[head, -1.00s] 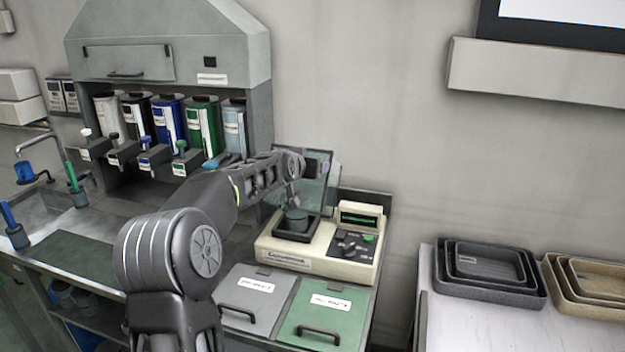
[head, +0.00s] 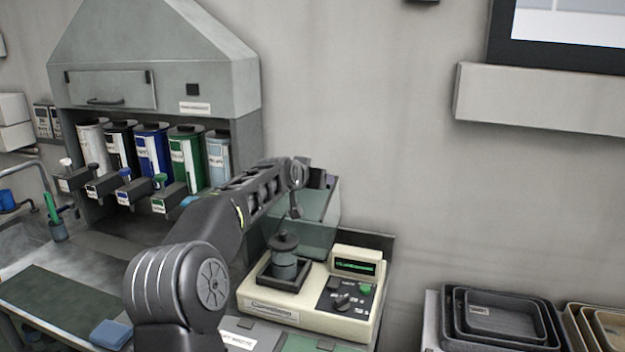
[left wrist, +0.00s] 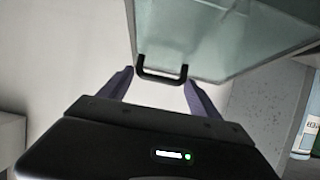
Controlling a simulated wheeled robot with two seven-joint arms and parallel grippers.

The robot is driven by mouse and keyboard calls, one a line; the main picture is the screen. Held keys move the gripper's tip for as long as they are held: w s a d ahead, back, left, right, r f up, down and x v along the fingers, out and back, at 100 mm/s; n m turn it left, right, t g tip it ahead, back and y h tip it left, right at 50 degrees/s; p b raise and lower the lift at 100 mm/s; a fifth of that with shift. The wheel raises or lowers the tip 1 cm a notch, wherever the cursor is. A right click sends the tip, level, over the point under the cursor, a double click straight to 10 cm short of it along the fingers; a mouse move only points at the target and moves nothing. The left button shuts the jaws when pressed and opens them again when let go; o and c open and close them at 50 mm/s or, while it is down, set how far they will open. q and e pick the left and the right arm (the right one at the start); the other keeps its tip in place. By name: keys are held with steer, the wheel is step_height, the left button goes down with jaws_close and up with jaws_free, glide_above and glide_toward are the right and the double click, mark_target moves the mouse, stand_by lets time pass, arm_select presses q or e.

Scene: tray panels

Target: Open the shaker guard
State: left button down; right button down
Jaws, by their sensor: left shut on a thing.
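The shaker (head: 310,300) is a cream machine with a green display, a knob and a green button. Its clear, greenish guard (head: 318,218) is raised at the back, above the shaker bed. A grey lidded cup (head: 284,262) stands uncovered in the dark square holder. My left gripper (head: 318,180) is at the guard's upper edge, partly hidden by its own wrist. In the left wrist view, its fingers (left wrist: 160,84) are shut on the guard's black handle (left wrist: 162,73), with the guard panel (left wrist: 215,35) beyond. My right gripper is not in view.
A hooded dispenser (head: 155,85) with several coloured canisters stands left of my arm. Nested trays (head: 500,310) lie on the right. A wall ledge (head: 540,105) is at upper right. The wall above the shaker is clear.

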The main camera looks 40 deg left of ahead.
arm_select(q)
steer(key=shift+w+d+r, duration=0.1)
steer(key=shift+w+r, duration=0.05)
steer(key=shift+r, duration=0.65)
steer(key=shift+c, duration=2.4)
jaws_free()
steer(key=shift+o, duration=0.4)
steer(key=shift+d, duration=0.2)
steer(key=shift+a+f, duration=0.2)
steer(key=shift+f, duration=0.15)
steer(key=b+v, duration=0.2)
steer(key=v, duration=0.6)
steer(key=shift+b, duration=0.3)
steer(key=shift+f, duration=0.1)
